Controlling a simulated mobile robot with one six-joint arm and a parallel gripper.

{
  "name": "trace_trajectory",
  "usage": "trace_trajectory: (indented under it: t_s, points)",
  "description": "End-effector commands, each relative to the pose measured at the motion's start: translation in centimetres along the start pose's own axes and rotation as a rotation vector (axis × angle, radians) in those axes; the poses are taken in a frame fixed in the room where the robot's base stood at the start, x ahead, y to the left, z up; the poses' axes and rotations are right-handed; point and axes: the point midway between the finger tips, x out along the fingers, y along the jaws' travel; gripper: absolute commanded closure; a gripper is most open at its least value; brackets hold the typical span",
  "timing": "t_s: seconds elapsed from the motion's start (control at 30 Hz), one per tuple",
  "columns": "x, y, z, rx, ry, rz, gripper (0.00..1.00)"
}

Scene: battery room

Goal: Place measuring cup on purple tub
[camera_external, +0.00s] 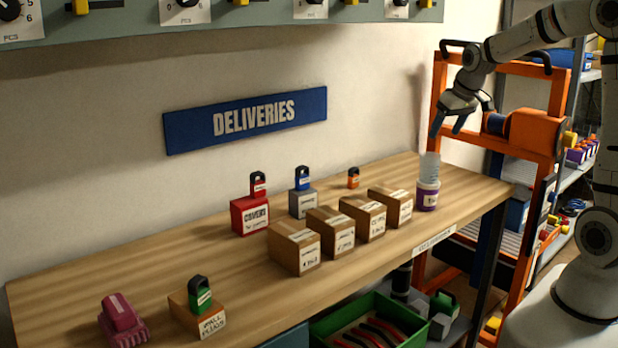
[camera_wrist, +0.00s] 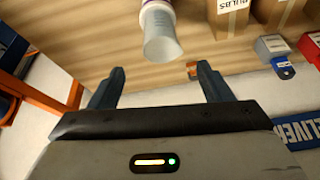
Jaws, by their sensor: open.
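The purple tub (camera_external: 428,196) with a white label stands at the right end of the wooden table. The clear, pale measuring cup (camera_external: 430,167) stands on top of it, touching it. In the wrist view the measuring cup (camera_wrist: 161,38) shows its pale end toward me, with the purple-and-white tub (camera_wrist: 156,4) behind it, cut off by the top edge. My gripper (camera_external: 449,133) is above the measuring cup, apart from it. In the wrist view my gripper (camera_wrist: 160,83) is open and empty, its two dark fingers spread wide.
Several cardboard boxes (camera_external: 325,238) stand in a row left of the tub. Behind them are a red box (camera_external: 249,214) and a grey box (camera_external: 303,203) with a blue top. An orange frame (camera_external: 495,69) stands right of the table.

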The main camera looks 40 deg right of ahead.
Motion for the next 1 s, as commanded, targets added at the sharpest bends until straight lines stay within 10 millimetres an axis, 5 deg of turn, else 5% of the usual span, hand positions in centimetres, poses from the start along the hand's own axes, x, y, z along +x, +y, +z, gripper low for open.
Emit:
trace_trajectory:
  t_s: [0.17, 0.4, 0.6, 0.77, 1.0]
  points:
    - [-2.1, -1.8, 2.5, -0.021, -0.013, -0.008, 0.28]
    - [-6.3, -6.6, 13.4, -0.099, -0.074, -0.028, 0.28]
    - [-7.7, -8.0, 21.3, -0.148, -0.117, -0.032, 0.28]
    - [-7.8, -8.1, 24.0, -0.165, -0.133, -0.030, 0.28]
    - [-7.8, -8.1, 24.3, -0.165, -0.136, -0.030, 0.28]
